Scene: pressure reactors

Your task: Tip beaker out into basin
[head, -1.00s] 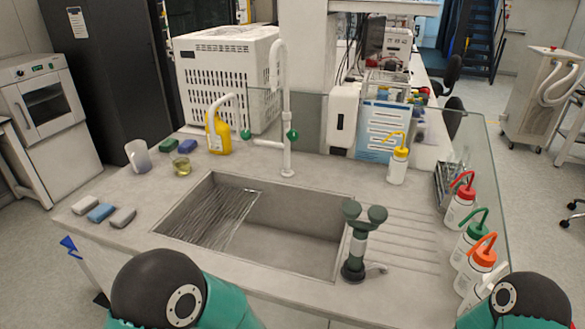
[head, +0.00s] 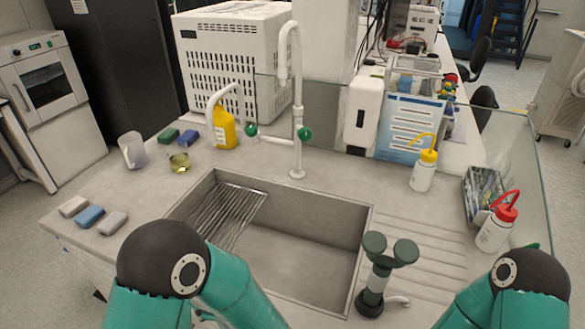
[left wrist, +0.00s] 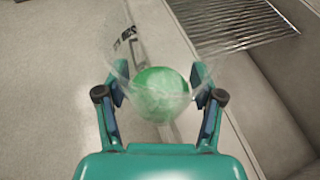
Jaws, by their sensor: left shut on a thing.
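In the left wrist view my left gripper (left wrist: 160,98) is shut on a clear beaker (left wrist: 150,45), with one finger on each side of it. A round green patch, seemingly its contents, shows inside. The beaker is beside the basin (left wrist: 272,100), left of its edge in that view; its exact tilt is hard to tell. In the head view the basin (head: 300,270) is a grey rectangular sink set into the counter. The left gripper and beaker are hidden there behind my left arm. My right gripper is not visible in the head view.
A wire rack (head: 232,212) lies in the basin's left part. A white faucet (head: 297,110) stands behind it, and a dark green eyewash fixture (head: 376,270) at its right. A small glass with yellowish liquid (head: 180,163), a mug (head: 133,150) and sponges (head: 90,217) are on the left.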

